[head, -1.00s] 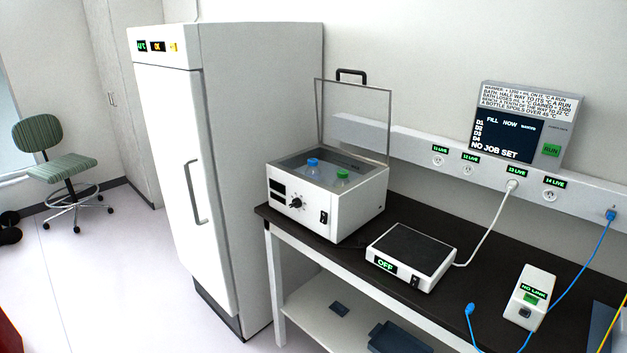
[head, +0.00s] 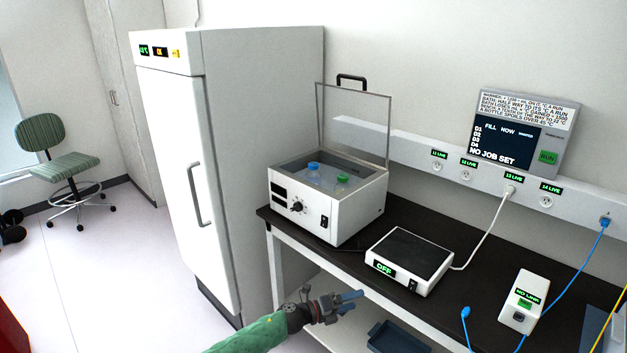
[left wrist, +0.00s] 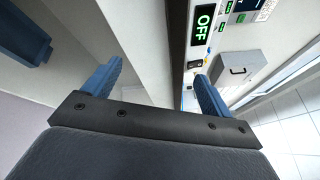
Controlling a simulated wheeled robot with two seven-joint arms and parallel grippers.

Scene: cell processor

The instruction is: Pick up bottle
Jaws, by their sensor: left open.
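Two bottles stand in the open water bath (head: 326,207) on the bench in the head view. One has a blue cap (head: 313,167) and sits on the left; the other has a green cap (head: 342,178) and sits on the right. Their lower parts are hidden in the bath. My left gripper (head: 351,302) is low in front of the bench, below and apart from the bath. Its blue fingers are spread and empty, as the left wrist view (left wrist: 155,85) also shows. My right gripper is not in view.
A flat device reading OFF (head: 410,255) sits right of the bath. A NO LINK box (head: 522,300) and a blue cable (head: 575,265) lie farther right. A tall white fridge (head: 180,170) stands left. A blue tray (head: 392,338) is on the lower shelf.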

